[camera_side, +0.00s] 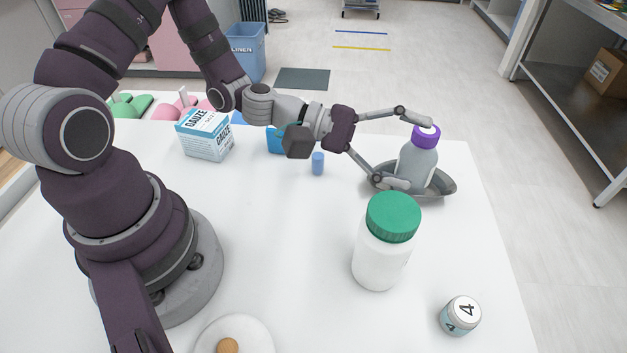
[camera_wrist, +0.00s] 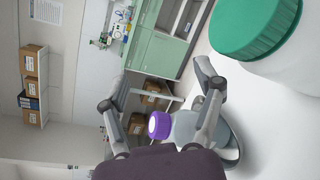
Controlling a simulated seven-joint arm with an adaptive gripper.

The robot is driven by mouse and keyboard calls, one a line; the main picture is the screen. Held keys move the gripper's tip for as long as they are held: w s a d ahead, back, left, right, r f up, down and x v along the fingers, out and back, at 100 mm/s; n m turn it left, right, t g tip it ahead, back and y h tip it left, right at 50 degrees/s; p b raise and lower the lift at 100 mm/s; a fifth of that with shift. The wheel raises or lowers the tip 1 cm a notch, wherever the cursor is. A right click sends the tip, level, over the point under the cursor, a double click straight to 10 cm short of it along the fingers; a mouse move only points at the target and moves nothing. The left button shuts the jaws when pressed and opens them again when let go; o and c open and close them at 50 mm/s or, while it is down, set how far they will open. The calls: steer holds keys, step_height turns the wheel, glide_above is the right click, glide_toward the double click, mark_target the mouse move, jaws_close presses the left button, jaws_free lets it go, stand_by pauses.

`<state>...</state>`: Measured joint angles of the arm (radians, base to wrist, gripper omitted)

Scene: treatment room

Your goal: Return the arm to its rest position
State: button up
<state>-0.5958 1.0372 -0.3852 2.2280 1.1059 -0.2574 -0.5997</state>
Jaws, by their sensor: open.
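My arm reaches across the white table from the left, with the wrist low over the table. My gripper (camera_side: 413,153) is open, its two fingers spread on either side of a grey bottle with a purple cap (camera_side: 418,160). The bottle stands upright in a grey metal dish (camera_side: 447,187). In the wrist view my gripper (camera_wrist: 208,98) has its fingers apart, with the purple-capped bottle (camera_wrist: 184,126) between or just beyond them. I cannot tell whether either finger touches the bottle.
A white jar with a green lid (camera_side: 383,245) stands close in front of the gripper; it also looms in the wrist view (camera_wrist: 255,28). A small jar marked 4 (camera_side: 460,315), a blue cylinder (camera_side: 318,163) and a gauze box (camera_side: 205,135) stand on the table (camera_side: 290,265).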

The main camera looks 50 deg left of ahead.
steer(key=s+a+r+m+g+y, duration=0.1)
steer(key=s+a+r+m+y, duration=0.2)
steer(key=s+a+m+y, duration=0.3)
steer(key=s+a+r+m+g+y, duration=0.2)
steer(key=s+a+r+m+y, duration=0.2)
steer(key=s+a+m+y, duration=0.3)
steer(key=shift+a+m+g, duration=0.3)
steer(key=shift+a+m, duration=0.25)
steer(key=shift+m, duration=0.15)
